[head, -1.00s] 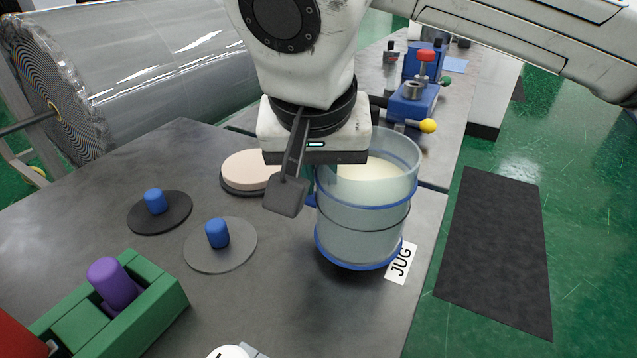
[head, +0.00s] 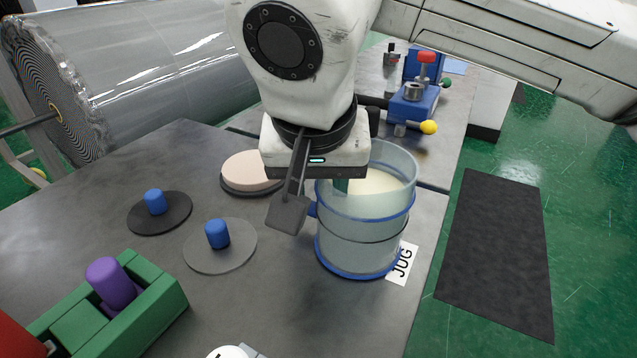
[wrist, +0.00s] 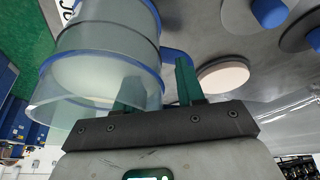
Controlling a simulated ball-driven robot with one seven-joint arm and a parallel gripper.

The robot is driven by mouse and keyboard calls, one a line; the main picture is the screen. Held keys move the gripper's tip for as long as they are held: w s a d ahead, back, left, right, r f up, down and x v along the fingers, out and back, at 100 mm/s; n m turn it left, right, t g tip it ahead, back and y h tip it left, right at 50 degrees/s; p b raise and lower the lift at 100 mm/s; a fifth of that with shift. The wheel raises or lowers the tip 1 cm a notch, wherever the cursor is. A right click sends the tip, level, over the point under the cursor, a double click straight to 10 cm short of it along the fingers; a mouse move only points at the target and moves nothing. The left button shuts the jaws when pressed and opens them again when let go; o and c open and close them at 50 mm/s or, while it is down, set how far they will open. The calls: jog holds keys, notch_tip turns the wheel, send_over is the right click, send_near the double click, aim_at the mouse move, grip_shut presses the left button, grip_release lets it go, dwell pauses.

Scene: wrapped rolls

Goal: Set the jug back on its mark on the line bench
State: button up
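The jug (head: 362,236) is a clear pale cylinder with blue bands and cream contents. It stands nearly upright at the right edge of the line bench (head: 290,310), beside the white JUG label (head: 401,263). Whether its base touches the bench is hard to tell; any mark beneath is hidden. My gripper (head: 318,195) is at the jug's left side by the blue handle. In the wrist view the jug (wrist: 105,50) is at upper left, its handle (wrist: 177,55) beside the green fingers (wrist: 158,90). My gripper appears shut on the jug; the contact is partly hidden.
A pale disc (head: 250,170) lies left of the jug. Blue-knobbed black (head: 172,218) and grey (head: 236,258) discs are farther left. A green block (head: 140,315) holds a purple peg. A blue fixture (head: 415,105) stands behind. The bench's right edge is close.

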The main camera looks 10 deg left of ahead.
jog(key=p+v, duration=0.2)
jog(key=v, duration=1)
jog(key=shift+a, duration=0.15)
